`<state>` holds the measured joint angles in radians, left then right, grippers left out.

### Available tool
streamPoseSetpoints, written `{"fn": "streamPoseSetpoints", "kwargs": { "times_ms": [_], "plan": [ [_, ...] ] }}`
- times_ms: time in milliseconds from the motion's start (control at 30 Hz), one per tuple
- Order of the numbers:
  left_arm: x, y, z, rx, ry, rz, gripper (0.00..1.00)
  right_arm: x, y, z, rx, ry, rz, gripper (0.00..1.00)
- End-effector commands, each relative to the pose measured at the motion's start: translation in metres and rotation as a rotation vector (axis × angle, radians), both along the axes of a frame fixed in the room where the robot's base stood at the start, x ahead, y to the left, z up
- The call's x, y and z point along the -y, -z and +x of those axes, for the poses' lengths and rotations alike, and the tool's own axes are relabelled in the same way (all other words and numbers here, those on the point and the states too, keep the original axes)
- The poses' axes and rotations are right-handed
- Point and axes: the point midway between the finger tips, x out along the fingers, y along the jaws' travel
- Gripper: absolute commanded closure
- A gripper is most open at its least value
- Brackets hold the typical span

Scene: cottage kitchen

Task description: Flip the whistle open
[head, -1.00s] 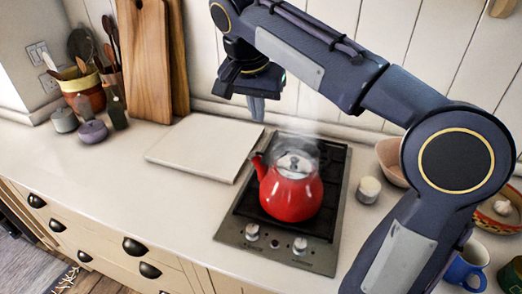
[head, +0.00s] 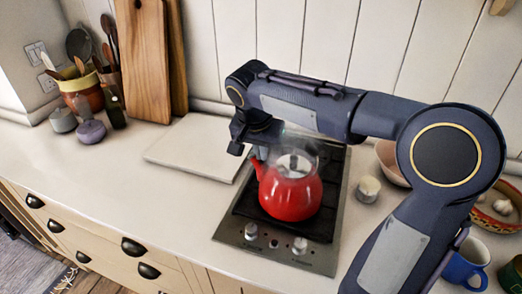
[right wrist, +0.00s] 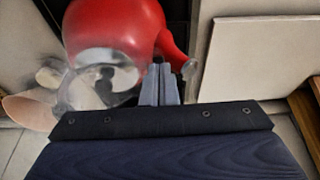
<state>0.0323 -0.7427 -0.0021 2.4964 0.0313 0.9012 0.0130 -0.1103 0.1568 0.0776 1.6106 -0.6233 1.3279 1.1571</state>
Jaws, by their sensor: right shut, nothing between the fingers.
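The red kettle (head: 291,194) stands on the hob, its spout (head: 257,168) pointing left and its silver lid on top behind steam. In the right wrist view the kettle (right wrist: 115,28) is at the upper left. Its spout runs down to the whistle (right wrist: 190,68), a small pale piece at the spout's tip; I cannot tell its position. My right gripper (head: 262,152) is low behind the spout. In the right wrist view its fingers (right wrist: 160,70) are together and empty, just left of the whistle; contact is unclear. My left gripper is out of view.
The hob (head: 320,248) has knobs along its front. A pale board (head: 195,147) lies to its left. A small jar (head: 367,189), a bowl (head: 391,163) and a blue mug (head: 464,266) are on the right. The left front counter is clear.

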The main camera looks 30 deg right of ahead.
Motion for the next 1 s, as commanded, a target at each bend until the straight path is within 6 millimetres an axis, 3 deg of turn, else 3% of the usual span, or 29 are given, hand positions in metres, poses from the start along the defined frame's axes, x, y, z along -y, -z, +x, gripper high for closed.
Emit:
{"fn": "streamPoseSetpoints", "kwargs": {
  "times_ms": [333,1000],
  "plan": [
    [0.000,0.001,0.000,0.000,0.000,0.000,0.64,0.000,0.001,0.000,0.002,0.000,0.002,1.00],
    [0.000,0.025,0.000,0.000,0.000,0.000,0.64,0.003,0.005,-0.004,0.092,0.002,0.078,1.00]
  ]
}}
